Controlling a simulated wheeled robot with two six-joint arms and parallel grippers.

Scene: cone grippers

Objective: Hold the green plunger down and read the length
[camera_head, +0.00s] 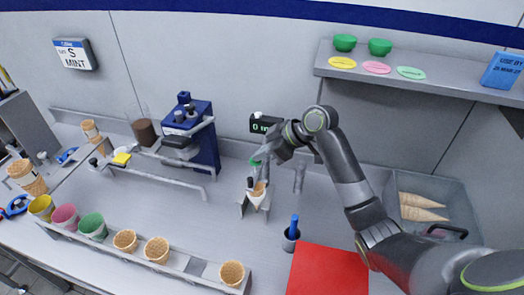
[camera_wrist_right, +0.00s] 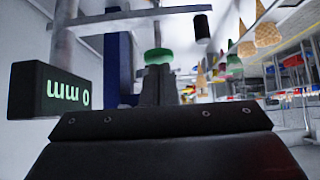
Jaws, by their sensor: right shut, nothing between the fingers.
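The green plunger (camera_head: 256,162) shows as a small green cap beside my right fingertips in the head view. It also shows in the right wrist view (camera_wrist_right: 158,56), just beyond the fingertips. My right gripper (camera_head: 266,154) is shut and empty. I cannot tell whether its tips touch the cap. The length display (camera_head: 262,125) stands on the wall side behind it and reads 0 mm. The display appears upside down in the wrist view (camera_wrist_right: 50,90), also at 0 mm. A waffle cone (camera_head: 258,188) sits in a grey holder (camera_head: 244,208) below. My left gripper is not visible.
A blue machine (camera_head: 203,140) stands to the left. A blue-handled tool in a cup (camera_head: 290,238) and a red mat (camera_head: 328,272) lie in front. A rack (camera_head: 190,264) holds several cups and cones. A grey bin (camera_head: 455,195) of cones is at right.

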